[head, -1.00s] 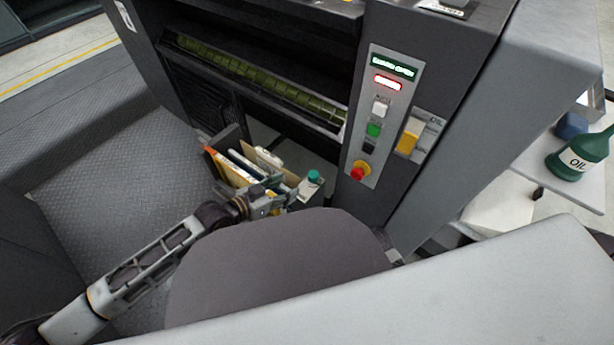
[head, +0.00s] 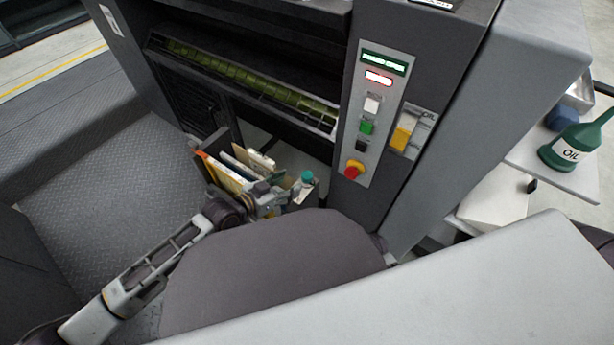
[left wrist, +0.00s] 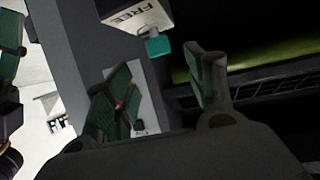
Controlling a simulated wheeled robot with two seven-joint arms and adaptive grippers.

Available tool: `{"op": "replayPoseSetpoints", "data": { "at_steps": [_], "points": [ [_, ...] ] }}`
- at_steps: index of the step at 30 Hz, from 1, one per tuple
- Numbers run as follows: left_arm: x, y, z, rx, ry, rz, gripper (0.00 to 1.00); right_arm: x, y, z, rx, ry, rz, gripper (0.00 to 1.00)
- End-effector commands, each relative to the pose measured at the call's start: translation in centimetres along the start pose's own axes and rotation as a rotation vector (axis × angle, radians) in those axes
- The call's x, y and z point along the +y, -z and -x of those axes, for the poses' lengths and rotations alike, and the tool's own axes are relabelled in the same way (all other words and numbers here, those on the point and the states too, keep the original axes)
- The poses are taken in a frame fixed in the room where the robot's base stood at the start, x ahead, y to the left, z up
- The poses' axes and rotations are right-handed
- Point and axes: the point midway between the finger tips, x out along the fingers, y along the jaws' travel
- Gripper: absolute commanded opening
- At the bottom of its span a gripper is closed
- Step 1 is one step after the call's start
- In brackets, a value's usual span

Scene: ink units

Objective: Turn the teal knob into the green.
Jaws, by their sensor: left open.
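The teal knob (head: 306,177) sits on a small grey box beside the open bin, low in front of the machine. In the left wrist view the knob (left wrist: 157,46) shows beyond my fingertips, against a pale plate marked FREE. My left gripper (head: 268,198) is just left of the knob in the head view. In the left wrist view my left gripper (left wrist: 160,78) is open, its green-padded fingers on either side of the line to the knob, apparently not touching it. The green zone is not visible. A green-padded piece at the upper left of the wrist view may be my right gripper.
The bin (head: 222,168) with folders and papers stands close to my left gripper. The machine's control panel (head: 388,90) has several buttons and a red knob (head: 354,170). A green oil bottle (head: 575,142) stands on a shelf at the right.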

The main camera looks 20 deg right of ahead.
Motion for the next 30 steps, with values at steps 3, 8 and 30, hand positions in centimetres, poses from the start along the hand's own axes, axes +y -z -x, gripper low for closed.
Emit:
{"op": "replayPoseSetpoints", "data": {
  "at_steps": [3,8,30],
  "points": [
    [0.0,-0.1,-1.1,0.001,0.0,0.001,0.55,0.2,-0.8,-0.8,0.0,0.004,-0.007,0.55],
    [0.0,-0.1,-2.5,0.002,-0.001,0.001,0.55,0.2,-1.5,-1.4,0.006,0.009,-0.011,0.55],
    [0.1,-0.1,-8.9,0.001,-0.001,0.0,0.55,0.3,-1.9,-3.3,0.039,0.042,-0.008,0.55]
  ]
}}
